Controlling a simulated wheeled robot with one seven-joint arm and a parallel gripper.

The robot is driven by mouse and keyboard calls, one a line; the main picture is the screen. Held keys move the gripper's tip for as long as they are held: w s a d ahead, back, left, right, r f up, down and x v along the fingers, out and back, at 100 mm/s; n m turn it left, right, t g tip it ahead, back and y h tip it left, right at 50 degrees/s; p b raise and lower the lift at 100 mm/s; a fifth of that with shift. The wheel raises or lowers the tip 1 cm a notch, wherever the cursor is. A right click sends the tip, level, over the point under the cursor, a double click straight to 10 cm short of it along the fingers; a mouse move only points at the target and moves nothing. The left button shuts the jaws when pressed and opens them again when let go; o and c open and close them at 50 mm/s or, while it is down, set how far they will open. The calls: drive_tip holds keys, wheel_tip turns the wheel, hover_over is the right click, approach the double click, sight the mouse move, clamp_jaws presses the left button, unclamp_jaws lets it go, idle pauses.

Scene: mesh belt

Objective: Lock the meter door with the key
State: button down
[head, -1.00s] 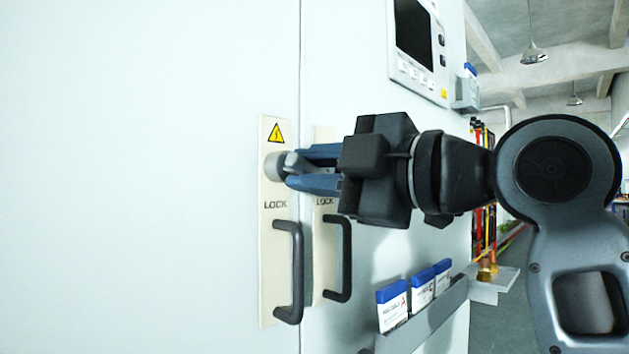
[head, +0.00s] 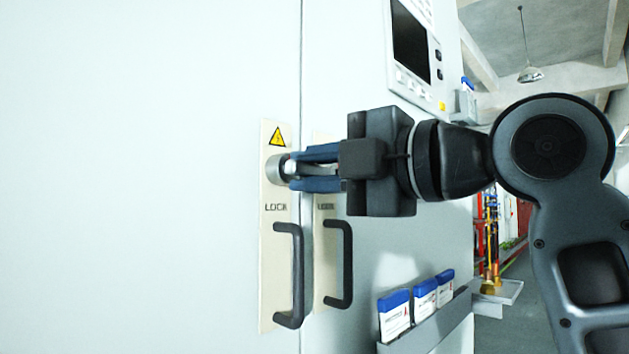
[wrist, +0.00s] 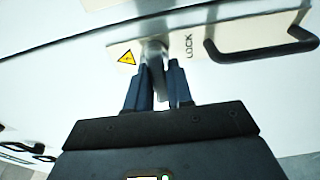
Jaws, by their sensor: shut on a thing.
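The meter door (head: 150,180) is a large pale panel, flush with the panel at its right along a narrow seam. Its beige lock plate (head: 275,220) carries a yellow warning triangle, a round grey lock (head: 275,168), the word LOCK and a dark handle (head: 289,275). My gripper (head: 297,170) is at the lock, its blue fingers shut on the small grey key (head: 291,168). The key meets the lock face; how deep it sits is hidden. In the wrist view, the fingers (wrist: 159,75) point at the lock (wrist: 153,48), and the key between them is blurred.
A second plate with its own handle (head: 346,262) stands close at the right, partly behind my gripper. A rack (head: 430,318) with several blue-topped cards juts out below. A screen unit (head: 412,50) is above. Open room lies beyond the cabinet's right edge.

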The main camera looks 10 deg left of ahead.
drive_tip(key=shift+s+a, duration=0.1)
drive_tip(key=shift+a, duration=0.15)
drive_tip(key=c, duration=0.9)
unclamp_jaws()
drive_tip(key=shift+d, duration=0.1)
drive_tip(key=shift+d, duration=0.1)
